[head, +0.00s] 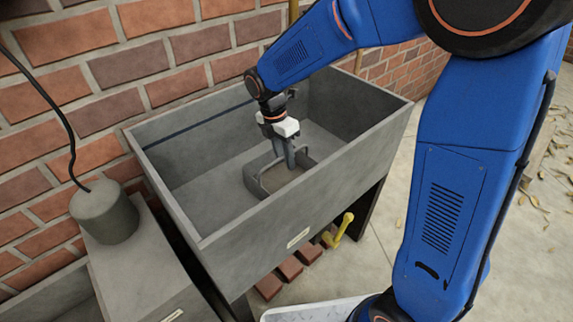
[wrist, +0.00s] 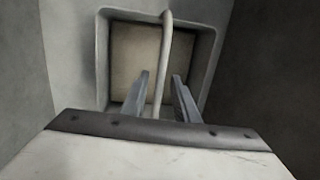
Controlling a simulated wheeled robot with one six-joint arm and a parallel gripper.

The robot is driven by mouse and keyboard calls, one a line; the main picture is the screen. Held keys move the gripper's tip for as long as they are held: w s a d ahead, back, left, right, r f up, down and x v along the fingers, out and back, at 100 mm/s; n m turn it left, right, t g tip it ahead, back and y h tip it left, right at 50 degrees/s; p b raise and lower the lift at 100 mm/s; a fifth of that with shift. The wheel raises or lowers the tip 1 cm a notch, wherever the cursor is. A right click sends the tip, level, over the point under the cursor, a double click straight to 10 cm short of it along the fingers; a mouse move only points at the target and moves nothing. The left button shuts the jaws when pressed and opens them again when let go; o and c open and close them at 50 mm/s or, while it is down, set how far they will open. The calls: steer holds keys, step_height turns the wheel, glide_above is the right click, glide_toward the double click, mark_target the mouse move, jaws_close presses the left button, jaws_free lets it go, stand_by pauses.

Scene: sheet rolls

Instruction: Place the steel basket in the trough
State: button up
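The steel basket (head: 254,182) is a grey, square-rimmed open container inside the grey trough (head: 290,215). It appears to sit on the trough's floor, towards the near right wall. In the wrist view the basket (wrist: 103,65) shows from above, with its pale arched handle (wrist: 166,45) crossing the opening. My gripper (head: 290,160) reaches down into the trough over the basket. In the wrist view the fingers of my gripper (wrist: 160,80) stand apart on either side of the handle, with a gap visible on both sides. Part of the basket is hidden behind the fingers.
A grey cylinder (head: 105,212) with a black cable stands on a grey block (head: 150,270) left of the trough. A brick wall (head: 60,95) runs behind. A yellow tap or lever (head: 343,229) and several red bricks (head: 290,268) are below the trough's front. The trough's left part is empty.

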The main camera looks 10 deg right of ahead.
step_height(320, 180, up, 8)
steer(key=a, duration=0.1)
steer(key=shift+w+a+r, duration=0.2)
steer(key=shift+w, duration=0.1)
stand_by(0.3)
